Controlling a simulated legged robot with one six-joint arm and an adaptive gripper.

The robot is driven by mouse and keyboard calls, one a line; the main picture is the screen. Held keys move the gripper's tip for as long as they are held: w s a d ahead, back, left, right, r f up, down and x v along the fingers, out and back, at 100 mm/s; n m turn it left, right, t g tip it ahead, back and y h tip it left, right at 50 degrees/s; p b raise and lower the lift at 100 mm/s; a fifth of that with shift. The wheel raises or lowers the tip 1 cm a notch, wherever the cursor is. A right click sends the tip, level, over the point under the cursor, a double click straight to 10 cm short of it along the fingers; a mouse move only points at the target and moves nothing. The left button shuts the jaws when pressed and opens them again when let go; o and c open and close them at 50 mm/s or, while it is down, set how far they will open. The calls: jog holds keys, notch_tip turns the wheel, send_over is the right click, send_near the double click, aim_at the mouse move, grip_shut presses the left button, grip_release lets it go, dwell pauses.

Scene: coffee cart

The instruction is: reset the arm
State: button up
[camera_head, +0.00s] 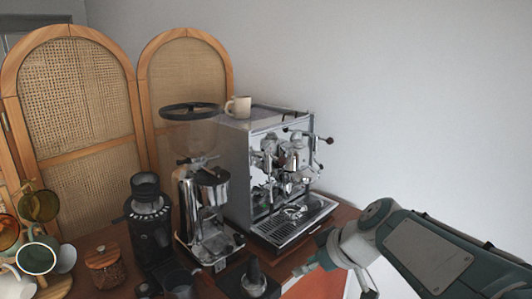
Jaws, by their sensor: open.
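My arm (425,255) reaches in from the lower right edge. My gripper (318,263) shows only in part at its end, in front of the espresso machine and a little right of its drip tray. It is open. I see nothing held in it, though its far side is hidden by the arm. The gripper stands apart from the cup on the machine and from the grinders.
The silver espresso machine (240,165) stands on the wooden cart top (343,217), a beige cup (238,106) on it. A tall grinder (190,195), black grinder (150,235) and tamper (254,275) stand left. Cups hang lower left. The right wall is bare.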

jog(key=s+d+f+m+h, duration=0.2)
jog(key=s+d+m+h, duration=0.1)
jog(key=s, duration=0.5)
jog(key=s+d+f+m+h, duration=0.1)
jog(key=s+d+m+h, duration=0.2)
jog(key=s, duration=0.6)
jog(key=d+m, duration=0.1)
jog(key=m, duration=0.1)
jog(key=shift+f+m, duration=0.3)
jog(key=shift+f, duration=0.05)
